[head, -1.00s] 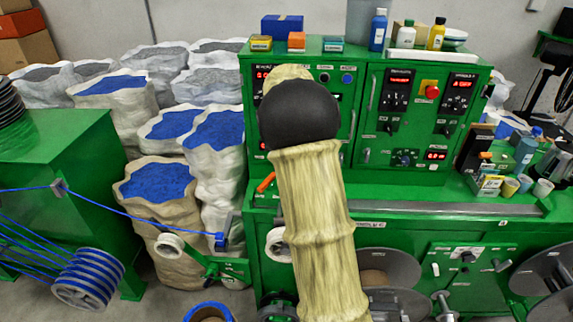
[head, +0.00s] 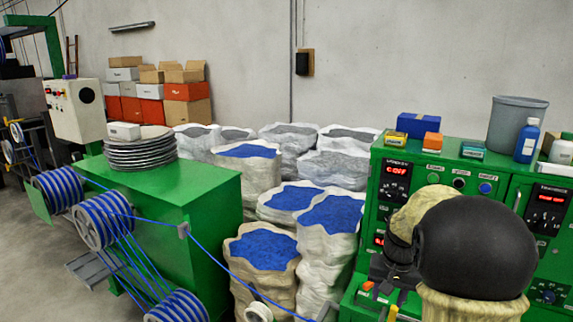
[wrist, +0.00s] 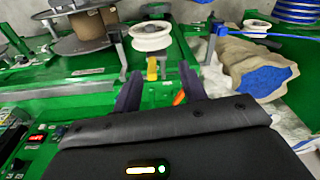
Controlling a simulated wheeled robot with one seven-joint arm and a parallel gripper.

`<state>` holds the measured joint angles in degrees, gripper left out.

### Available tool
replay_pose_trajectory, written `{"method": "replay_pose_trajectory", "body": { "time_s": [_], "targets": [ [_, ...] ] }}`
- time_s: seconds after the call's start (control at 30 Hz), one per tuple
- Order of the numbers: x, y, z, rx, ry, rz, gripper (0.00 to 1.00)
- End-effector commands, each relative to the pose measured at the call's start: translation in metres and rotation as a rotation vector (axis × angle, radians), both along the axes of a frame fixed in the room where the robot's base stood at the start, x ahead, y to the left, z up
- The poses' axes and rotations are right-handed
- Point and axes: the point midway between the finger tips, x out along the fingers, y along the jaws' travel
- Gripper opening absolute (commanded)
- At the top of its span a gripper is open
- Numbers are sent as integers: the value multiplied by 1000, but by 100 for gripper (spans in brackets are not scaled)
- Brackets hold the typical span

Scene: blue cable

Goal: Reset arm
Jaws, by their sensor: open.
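My gripper (wrist: 160,88) shows in the wrist view as two dark fingers standing apart, with nothing held between them. Past the fingers are the green machine, a yellow part (wrist: 152,68) and a small orange piece (wrist: 180,98); I cannot tell their exact distance from the fingers. In the head view my arm, with a black round joint and pale cover, fills the lower right in front of the green control cabinet (head: 459,168). Part of my dark gripper shows low beside it, its fingertips unclear. The blue cable (head: 210,254) runs from striped reels (head: 103,221) at left toward the lower middle.
Pale sacks of blue granules (head: 262,247) stand between the green reel stand (head: 200,190) and the cabinet. Small boxes, a grey bucket (head: 516,124) and a blue bottle (head: 527,140) sit on the cabinet. A white pulley (wrist: 151,36) is beyond my fingers.

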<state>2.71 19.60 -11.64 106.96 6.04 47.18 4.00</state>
Motion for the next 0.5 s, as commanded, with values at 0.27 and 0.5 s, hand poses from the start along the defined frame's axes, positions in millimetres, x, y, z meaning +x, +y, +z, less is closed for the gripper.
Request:
{"method": "replay_pose_trajectory", "body": {
  "time_s": [0.27, 0.5],
  "targets": [
    [-82, 58, -37, -16, -57, 187, 42],
    [-150, 90, -65, -41, -101, 338, 42]
  ]
}}
